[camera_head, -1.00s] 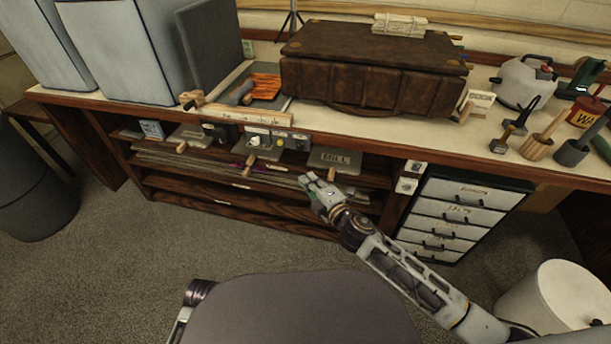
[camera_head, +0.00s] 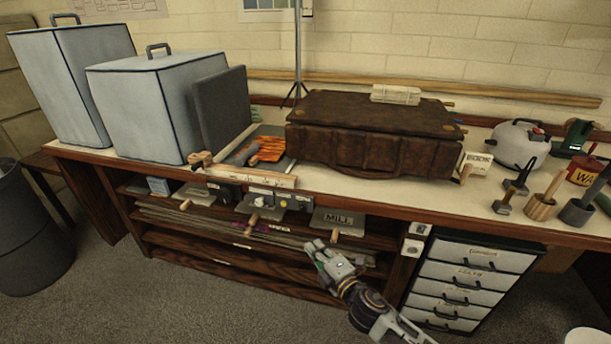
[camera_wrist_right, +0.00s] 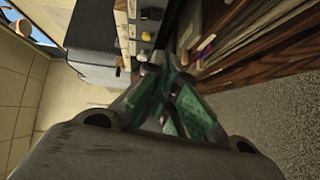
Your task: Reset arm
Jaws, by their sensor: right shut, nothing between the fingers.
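My right gripper (camera_head: 328,254) is in front of the open shelves under the bench, low in the middle of the head view. Its fingers are closed together and hold nothing. In the right wrist view the green-padded fingers (camera_wrist_right: 178,100) show close up, with the bench edge and shelves beyond. My right arm comes in from the bottom right. My left gripper is not in the head view.
The bench (camera_head: 400,200) carries a brown leather case (camera_head: 375,135), a grey lidded box (camera_head: 150,105), a white kettle (camera_head: 520,145) and several tools. Below are shelves (camera_head: 240,262) and a drawer unit (camera_head: 465,280). A dark bin (camera_head: 30,240) stands at left.

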